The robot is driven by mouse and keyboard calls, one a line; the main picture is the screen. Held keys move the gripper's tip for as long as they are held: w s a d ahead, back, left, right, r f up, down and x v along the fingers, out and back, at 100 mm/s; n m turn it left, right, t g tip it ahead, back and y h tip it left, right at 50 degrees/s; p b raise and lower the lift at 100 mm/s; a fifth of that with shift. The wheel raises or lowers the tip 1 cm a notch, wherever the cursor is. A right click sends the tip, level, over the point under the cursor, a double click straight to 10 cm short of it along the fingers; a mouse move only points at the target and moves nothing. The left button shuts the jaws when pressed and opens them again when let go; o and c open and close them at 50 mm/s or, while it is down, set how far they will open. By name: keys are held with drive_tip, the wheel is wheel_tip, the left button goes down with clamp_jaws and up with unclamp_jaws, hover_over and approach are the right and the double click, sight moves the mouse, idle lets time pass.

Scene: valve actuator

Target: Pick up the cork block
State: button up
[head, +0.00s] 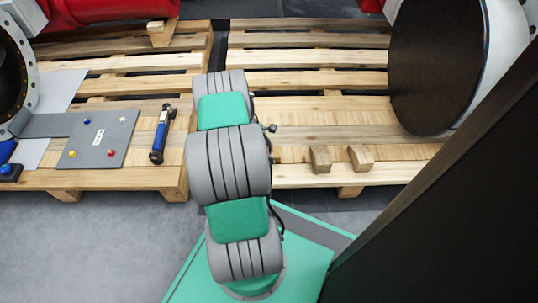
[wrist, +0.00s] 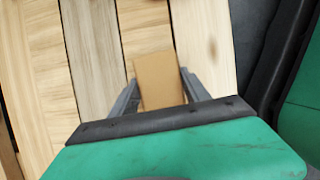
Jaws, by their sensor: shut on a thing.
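The cork block (wrist: 157,82) is a plain tan-brown block in the wrist view, between the two grey fingers of my gripper (wrist: 159,86). The gripper is shut on it. Pale pallet boards lie behind the block; I cannot tell whether it still touches them. In the head view my grey and green arm hides the gripper, and I cannot make out the cork block there.
Two small wooden blocks (head: 361,157) stand on the right pallet (head: 300,98), right of my arm. On the left pallet lie a grey panel (head: 103,139) with coloured knobs and a blue-black tool (head: 161,134). A large dark flange (head: 430,70) stands at right.

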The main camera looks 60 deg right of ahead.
sight(273, 151)
drive_tip(key=c, duration=0.4)
drive_tip(key=shift+r+p, duration=0.45)
drive_tip(key=shift+r, duration=0.1)
wheel_tip(273, 151, up, 3)
drive_tip(key=p, duration=0.2)
drive_tip(key=shift+w+r+p, duration=0.1)
drive_tip(key=shift+r+p, duration=0.05)
drive_tip(key=shift+p, duration=0.2)
drive_tip(key=w+r+p, duration=0.1)
drive_tip(key=w+a+r, duration=0.1)
drive_tip(key=a+r+p, duration=0.1)
drive_tip(key=r, duration=0.1)
drive_tip(key=shift+w+a+r+p, duration=0.1)
drive_tip(key=shift+w+a+p, duration=0.1)
drive_tip(key=shift+w+p, duration=0.15)
drive_tip(key=w+a+r+p, duration=0.3)
drive_tip(key=w+a+r, duration=0.1)
drive_tip(key=w+a, duration=0.3)
drive_tip(key=shift+w+r, duration=0.2)
drive_tip(key=shift+a, duration=0.1)
